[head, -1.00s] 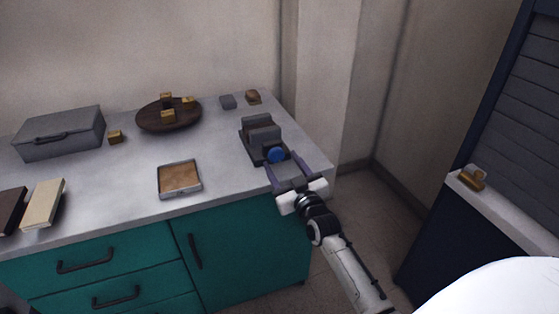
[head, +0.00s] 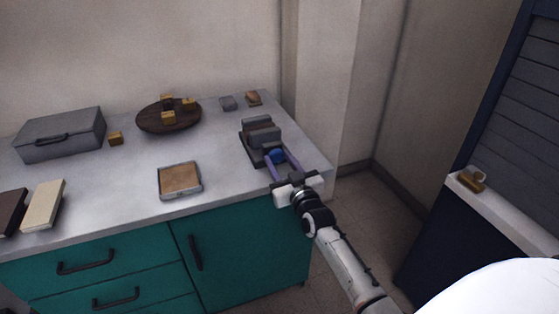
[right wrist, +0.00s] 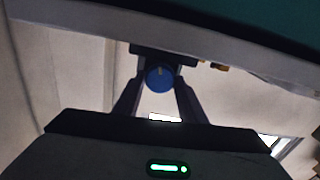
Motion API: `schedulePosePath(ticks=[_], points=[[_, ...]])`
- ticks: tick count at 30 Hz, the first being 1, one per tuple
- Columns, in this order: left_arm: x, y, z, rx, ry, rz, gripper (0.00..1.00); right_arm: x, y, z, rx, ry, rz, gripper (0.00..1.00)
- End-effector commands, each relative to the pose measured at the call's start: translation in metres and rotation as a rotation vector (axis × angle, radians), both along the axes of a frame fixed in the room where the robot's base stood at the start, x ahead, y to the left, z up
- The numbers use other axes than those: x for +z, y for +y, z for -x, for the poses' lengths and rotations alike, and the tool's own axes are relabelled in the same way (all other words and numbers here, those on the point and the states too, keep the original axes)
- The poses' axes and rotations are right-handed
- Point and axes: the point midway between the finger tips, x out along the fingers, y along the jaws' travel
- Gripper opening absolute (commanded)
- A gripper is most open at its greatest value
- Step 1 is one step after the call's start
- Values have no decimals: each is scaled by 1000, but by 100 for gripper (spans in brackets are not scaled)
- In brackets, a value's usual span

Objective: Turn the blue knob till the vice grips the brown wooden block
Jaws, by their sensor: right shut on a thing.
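The grey vice (head: 262,136) stands near the right end of the counter, with its blue knob (head: 277,157) on the side facing me. A brown wooden block (head: 255,124) shows between the vice's jaws; I cannot tell how tightly they press on it. My right gripper (head: 279,160) is shut on the blue knob, one finger on each side. The right wrist view shows the knob (right wrist: 160,77) between the fingertips, with a pale mark near its top. My left gripper is not in view.
On the counter (head: 125,180) are a grey box (head: 60,134), a dark round board (head: 150,121) with small gold blocks, a shallow tray (head: 180,197) and two books (head: 43,204). Two small blocks lie behind the vice. The wall stands close behind.

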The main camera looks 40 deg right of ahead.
Motion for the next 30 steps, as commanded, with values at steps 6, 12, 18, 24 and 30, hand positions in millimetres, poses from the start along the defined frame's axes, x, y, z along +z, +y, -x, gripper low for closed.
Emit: schedulePosePath(ticks=[6,12,18,24,30], points=[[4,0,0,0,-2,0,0,0,0,0,0,-26,-111,15],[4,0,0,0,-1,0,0,0,0,0,0,-25,-109,15],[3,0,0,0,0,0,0,0,0,0,0,-25,-108,56],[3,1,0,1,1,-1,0,0,0,1,0,-25,-107,56],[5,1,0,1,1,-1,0,-1,5,21,1,-23,-109,56]])
